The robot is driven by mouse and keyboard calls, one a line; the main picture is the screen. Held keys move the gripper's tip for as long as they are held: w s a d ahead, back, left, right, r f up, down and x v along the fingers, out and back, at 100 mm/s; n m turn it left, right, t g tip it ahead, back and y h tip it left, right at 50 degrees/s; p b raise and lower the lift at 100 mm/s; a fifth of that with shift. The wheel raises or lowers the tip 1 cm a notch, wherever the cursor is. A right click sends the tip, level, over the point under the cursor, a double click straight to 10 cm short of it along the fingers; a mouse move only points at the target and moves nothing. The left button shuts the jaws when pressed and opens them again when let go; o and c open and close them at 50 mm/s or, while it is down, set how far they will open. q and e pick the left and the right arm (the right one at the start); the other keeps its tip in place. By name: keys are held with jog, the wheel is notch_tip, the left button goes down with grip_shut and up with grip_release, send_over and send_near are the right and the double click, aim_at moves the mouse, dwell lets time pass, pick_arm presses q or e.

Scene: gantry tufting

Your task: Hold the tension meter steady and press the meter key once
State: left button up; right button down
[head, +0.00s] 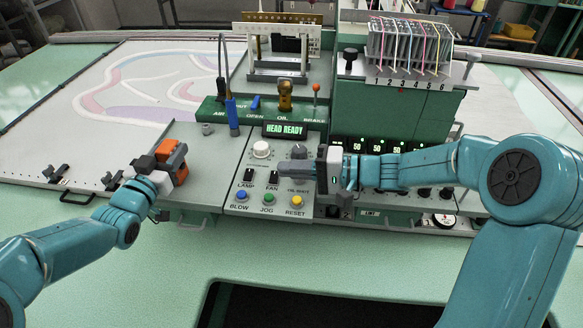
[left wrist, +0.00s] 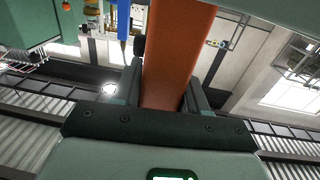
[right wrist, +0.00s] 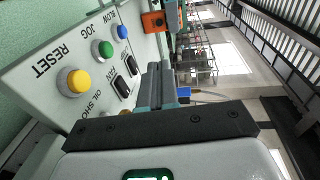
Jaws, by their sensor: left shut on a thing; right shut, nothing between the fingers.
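The tension meter appears to be the orange block with dark parts (head: 179,157) at the left of the control panel. My left gripper (head: 160,164) is shut on it and holds it up over the grey plate. In the left wrist view its orange body (left wrist: 176,55) stands between the fingers. In the right wrist view the orange block (right wrist: 152,22) shows a small dark spot on one face; I cannot tell if this is the meter key. My right gripper (head: 290,168) is shut and empty, pointing left above the panel, apart from the meter. Its closed fingers (right wrist: 154,84) show in the right wrist view.
The control panel (head: 236,207) carries switches and the blue, green and yellow buttons below my right gripper. A green rail with levers (head: 213,107) and a "HEAD READY" display (head: 285,130) stand behind. A green yarn unit (head: 385,105) stands right. The space between both grippers is clear.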

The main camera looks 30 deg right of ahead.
pick_arm(q)
jog(key=shift+r, duration=0.1)
jog(key=o, duration=1.2)
jog(key=v, duration=1.2)
jog(key=shift+a, duration=0.1)
